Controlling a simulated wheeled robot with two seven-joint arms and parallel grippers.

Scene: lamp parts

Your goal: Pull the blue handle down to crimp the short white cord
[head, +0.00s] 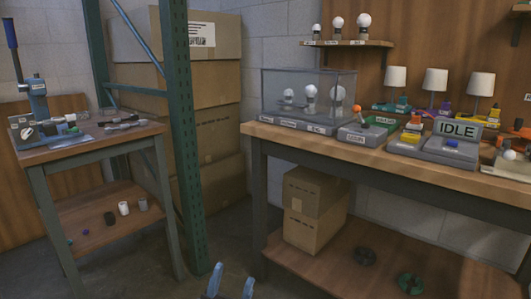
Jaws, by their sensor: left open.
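The blue handle (10,34) stands upright at the far left, on a lever above the blue-grey press (37,100). The press sits on the small wooden table (95,139). A small white piece (27,131) lies at the foot of the press; it is too small to tell whether it is the short white cord. My left gripper (231,284) shows at the bottom edge, its two blue fingertips apart with nothing between them. It is far from the handle, to the right and below it. My right gripper is not in view.
Several dark and light small parts (122,123) lie on the small table. A green rack post (188,140) stands between it and the long workbench (330,143). The bench holds a clear case (309,95), an IDLE sign (457,129) and lamps.

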